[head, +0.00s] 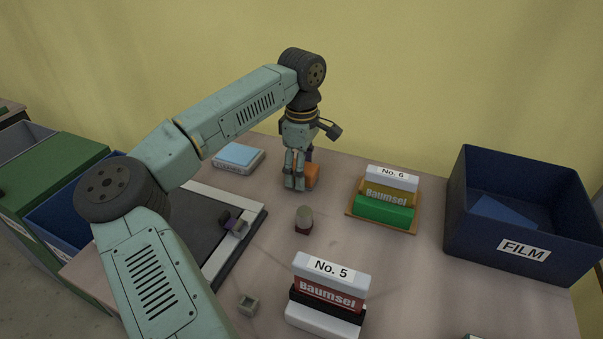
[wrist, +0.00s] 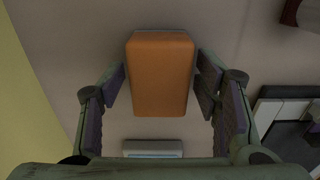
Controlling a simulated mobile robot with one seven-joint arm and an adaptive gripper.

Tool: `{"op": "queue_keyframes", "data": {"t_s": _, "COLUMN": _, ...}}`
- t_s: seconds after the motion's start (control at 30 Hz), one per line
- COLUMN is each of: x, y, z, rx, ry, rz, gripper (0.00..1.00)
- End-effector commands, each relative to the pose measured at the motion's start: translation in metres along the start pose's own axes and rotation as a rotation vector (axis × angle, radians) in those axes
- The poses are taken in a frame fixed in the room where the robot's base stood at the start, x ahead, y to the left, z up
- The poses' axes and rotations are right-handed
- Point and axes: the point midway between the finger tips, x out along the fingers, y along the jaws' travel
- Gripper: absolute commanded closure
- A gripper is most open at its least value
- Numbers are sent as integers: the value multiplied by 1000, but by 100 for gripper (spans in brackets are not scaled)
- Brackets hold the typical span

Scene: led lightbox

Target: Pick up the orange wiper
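The orange wiper (wrist: 160,75) is a block with an orange top, lying on the table. In the head view the wiper (head: 312,174) shows only in part, behind my gripper's fingers. My gripper (head: 295,182) points down at it, low over the table. In the wrist view my gripper (wrist: 165,85) is open, with one finger on each side of the wiper. A narrow gap shows between each finger and the wiper. I cannot tell the exact height of the fingertips above the table.
A light blue box (head: 239,156) lies left of the wiper. The No. 6 stack (head: 388,198) stands to the right, the FILM bin (head: 520,250) beyond it. A small capped jar (head: 304,219) and the No. 5 stack (head: 330,290) stand nearer. A dark lightbox panel (head: 200,218) lies left.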

Motion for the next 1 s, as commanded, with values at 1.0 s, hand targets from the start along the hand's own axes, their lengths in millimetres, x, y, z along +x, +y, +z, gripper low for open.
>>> {"op": "queue_keyframes", "data": {"t_s": 1.0, "x": -15, "y": 1, "z": -1, "rx": -1, "ry": 3, "rz": 2, "gripper": 88}}
